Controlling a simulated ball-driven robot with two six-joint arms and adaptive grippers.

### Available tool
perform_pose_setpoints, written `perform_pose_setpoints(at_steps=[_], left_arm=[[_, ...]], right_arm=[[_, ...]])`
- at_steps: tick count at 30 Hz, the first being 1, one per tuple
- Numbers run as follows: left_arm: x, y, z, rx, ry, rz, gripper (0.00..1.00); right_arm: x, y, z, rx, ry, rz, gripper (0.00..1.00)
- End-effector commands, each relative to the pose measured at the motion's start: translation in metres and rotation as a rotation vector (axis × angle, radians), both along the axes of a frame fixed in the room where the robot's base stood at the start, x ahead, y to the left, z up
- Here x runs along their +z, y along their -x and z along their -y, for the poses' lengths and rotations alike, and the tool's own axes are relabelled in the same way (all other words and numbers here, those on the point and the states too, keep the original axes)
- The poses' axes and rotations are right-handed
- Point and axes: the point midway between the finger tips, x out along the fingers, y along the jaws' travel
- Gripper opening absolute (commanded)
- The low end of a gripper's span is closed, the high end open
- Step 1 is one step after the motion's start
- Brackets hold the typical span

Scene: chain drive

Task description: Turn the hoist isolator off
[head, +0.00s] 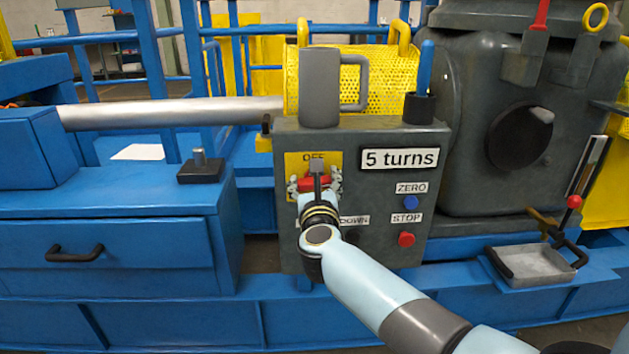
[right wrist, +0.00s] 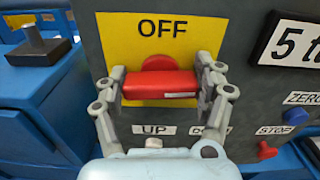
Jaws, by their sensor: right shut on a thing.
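The hoist isolator is a red handle (right wrist: 160,85) on a yellow plate (right wrist: 125,35) marked OFF, on a dark grey control box. In the right wrist view the handle lies horizontally. In the head view the isolator (head: 318,183) is partly hidden by my gripper. My right gripper (right wrist: 162,88) is shut on the red handle, one finger at each end. It also shows in the head view (head: 316,184). My left gripper is in neither view.
The box (head: 390,255) carries a "5 turns" sign (head: 400,158), a blue ZERO button (head: 411,202) and a red STOP button (head: 406,239). A grey mug (head: 320,88) stands on top. A metal tray (head: 535,266) lies at right. A blue drawer unit (head: 110,255) stands at left.

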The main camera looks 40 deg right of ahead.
Motion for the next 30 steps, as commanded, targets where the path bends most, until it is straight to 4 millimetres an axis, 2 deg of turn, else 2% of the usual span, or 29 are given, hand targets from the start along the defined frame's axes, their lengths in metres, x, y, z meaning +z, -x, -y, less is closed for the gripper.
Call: perform_pose_setpoints(at_steps=[30], left_arm=[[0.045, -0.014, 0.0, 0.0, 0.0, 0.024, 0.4]], right_arm=[[-0.001, -0.001, -0.004, 0.002, 0.782, -0.482, 0.37]])
